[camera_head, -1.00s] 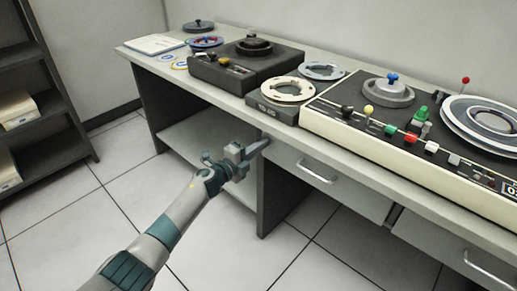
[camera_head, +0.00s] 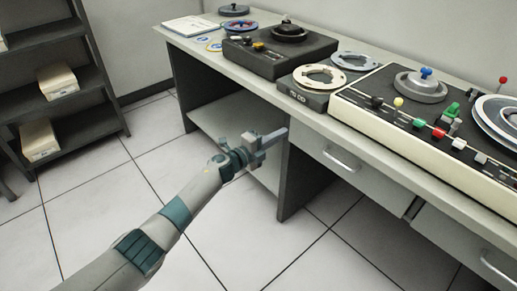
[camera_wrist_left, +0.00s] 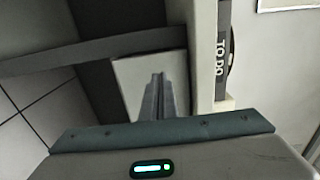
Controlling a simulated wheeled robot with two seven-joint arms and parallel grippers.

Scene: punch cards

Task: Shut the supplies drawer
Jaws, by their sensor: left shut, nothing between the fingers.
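A light grey drawer front (camera_head: 335,163) with a metal handle (camera_head: 342,161) sits under the desk top, right of the dark desk leg. A second drawer (camera_head: 470,250) with its own handle is at the lower right. I read no label on either, so I cannot tell which is the supplies drawer, nor how far either stands out. My left gripper (camera_head: 280,136) is shut and empty, at the left end of the first drawer front. In the left wrist view, its closed fingers (camera_wrist_left: 157,98) overlap a light panel (camera_wrist_left: 135,75); contact is unclear. My right gripper is out of view.
The desk top (camera_head: 215,47) carries a dark device (camera_head: 275,55), a round reel on a labelled tray (camera_head: 310,97) and a cream console (camera_head: 400,125). Below, left of the leg, is an open shelf (camera_head: 215,115). A dark rack (camera_head: 80,100) stands far left. The floor in front is clear.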

